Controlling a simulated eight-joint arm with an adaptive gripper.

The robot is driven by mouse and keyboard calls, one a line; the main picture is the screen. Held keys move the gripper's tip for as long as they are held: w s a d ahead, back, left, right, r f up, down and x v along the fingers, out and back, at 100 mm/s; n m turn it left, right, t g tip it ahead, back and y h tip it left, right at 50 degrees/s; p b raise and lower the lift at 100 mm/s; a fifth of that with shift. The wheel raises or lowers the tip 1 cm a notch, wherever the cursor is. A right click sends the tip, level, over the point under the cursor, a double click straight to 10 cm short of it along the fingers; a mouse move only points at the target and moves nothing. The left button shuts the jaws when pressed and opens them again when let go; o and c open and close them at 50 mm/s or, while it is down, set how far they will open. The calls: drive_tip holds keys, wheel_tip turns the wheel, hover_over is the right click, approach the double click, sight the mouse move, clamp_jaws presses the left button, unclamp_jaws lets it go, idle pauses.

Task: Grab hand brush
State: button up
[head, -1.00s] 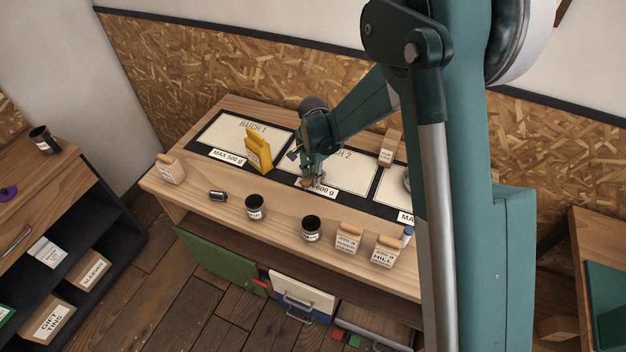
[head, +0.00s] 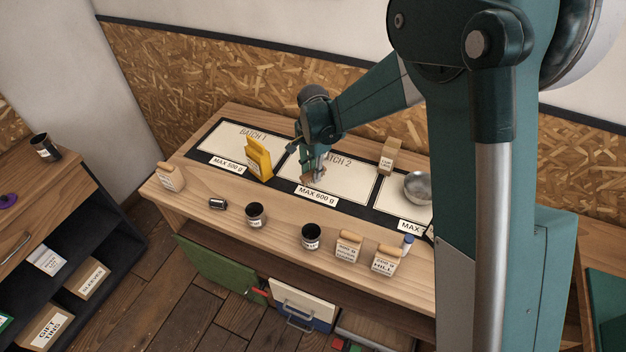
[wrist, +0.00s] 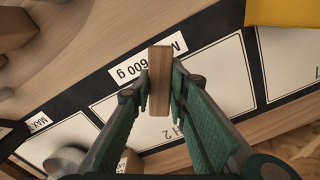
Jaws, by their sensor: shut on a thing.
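The hand brush (head: 311,175) shows as a small brown wooden piece at the front of the BATCH 2 mat, just behind the MAX 600 g label. My gripper (head: 315,166) is above it with the fingers pointing down. In the wrist view, my gripper (wrist: 160,88) is shut on the brush (wrist: 160,70), one finger on each side of its wooden block. Only the top of the block shows there; any bristles are hidden. I cannot tell whether the brush touches the mat or hangs above it.
A metal bowl (head: 418,188) and a small box (head: 389,155) are to the right. Dark cups (head: 255,214) (head: 311,236) and tan bags (head: 348,246) (head: 387,259) line the front of the bench.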

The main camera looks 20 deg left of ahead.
drive_tip(key=shift+r, duration=1.7)
drive_tip(key=shift+d, duration=0.1)
